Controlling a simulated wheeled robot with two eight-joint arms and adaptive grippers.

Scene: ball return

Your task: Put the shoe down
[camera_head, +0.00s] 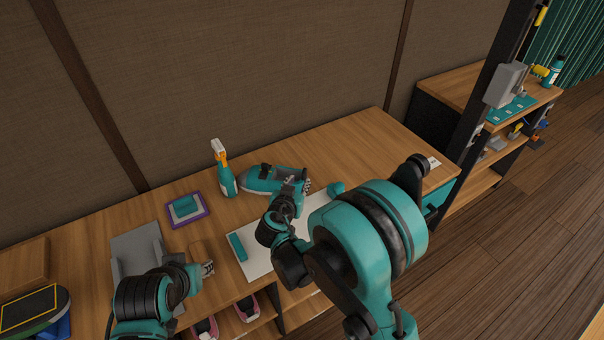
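A teal and grey shoe (258,183) with dark straps is at the back of the wooden table, its toe to the left. My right gripper (297,186) is at the shoe's right end and overlaps it in the picture. Its fingers partly hide that end, and I cannot tell whether they grip the shoe or only stand beside it. The shoe looks level and at or close to the tabletop. My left gripper (208,268) is low over the front of the table, away from the shoe, with nothing visible in it; its finger opening is too small to judge.
A spray bottle (224,172) stands left of the shoe. A purple-edged tray (187,209) with a teal block lies further left. A white mat (259,265) with a teal roll lies in front. The table's back right (350,143) is clear. Pink shoes (247,307) sit on a shelf below.

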